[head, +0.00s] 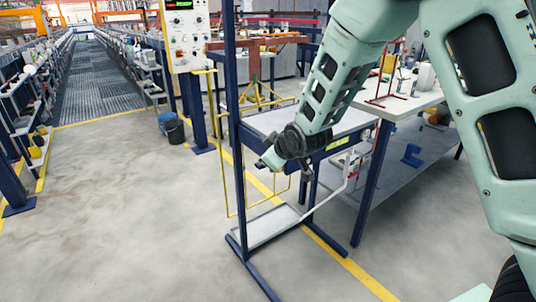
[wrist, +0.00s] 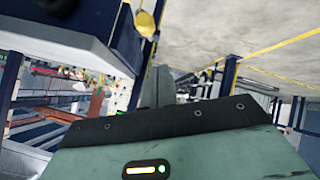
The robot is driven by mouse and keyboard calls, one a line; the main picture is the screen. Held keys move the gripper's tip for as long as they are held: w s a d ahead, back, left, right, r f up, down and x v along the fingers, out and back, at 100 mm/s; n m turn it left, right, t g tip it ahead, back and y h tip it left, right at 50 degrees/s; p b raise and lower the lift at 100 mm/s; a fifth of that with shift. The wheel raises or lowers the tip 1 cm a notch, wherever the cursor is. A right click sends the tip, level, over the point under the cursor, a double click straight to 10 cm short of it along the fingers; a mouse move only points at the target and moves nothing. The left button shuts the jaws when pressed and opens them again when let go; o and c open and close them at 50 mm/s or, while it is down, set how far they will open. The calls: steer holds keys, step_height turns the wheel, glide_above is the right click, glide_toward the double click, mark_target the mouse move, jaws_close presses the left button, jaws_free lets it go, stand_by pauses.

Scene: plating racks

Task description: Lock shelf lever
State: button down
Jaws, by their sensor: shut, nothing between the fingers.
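The shelf stand (head: 238,120) is a dark blue upright frame with a light grey lower shelf (head: 268,226) near the floor. A thin pale bent bar (head: 325,202) rises from the right side of that shelf. I cannot make out for certain which part is the lever. My gripper (head: 263,163) is shut and empty, beside the blue upright and above the lower shelf. In the wrist view, a yellow rounded part (wrist: 145,22) shows close to a dark blue beam (wrist: 125,40). The fingertips are hidden in the wrist view.
Yellow rods (head: 219,150) hang behind the stand. A white-topped workbench (head: 400,108) with a lower shelf stands to the right. A control panel (head: 187,35) and a dark bucket (head: 172,128) are behind. The concrete floor at the left front is clear.

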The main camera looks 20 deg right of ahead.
steer(key=s+f+v, duration=0.1)
steer(key=v, duration=0.8)
steer(key=shift+s+d+b, duration=0.2)
steer(key=shift+s+b, duration=0.1)
steer(key=shift+s, duration=0.1)
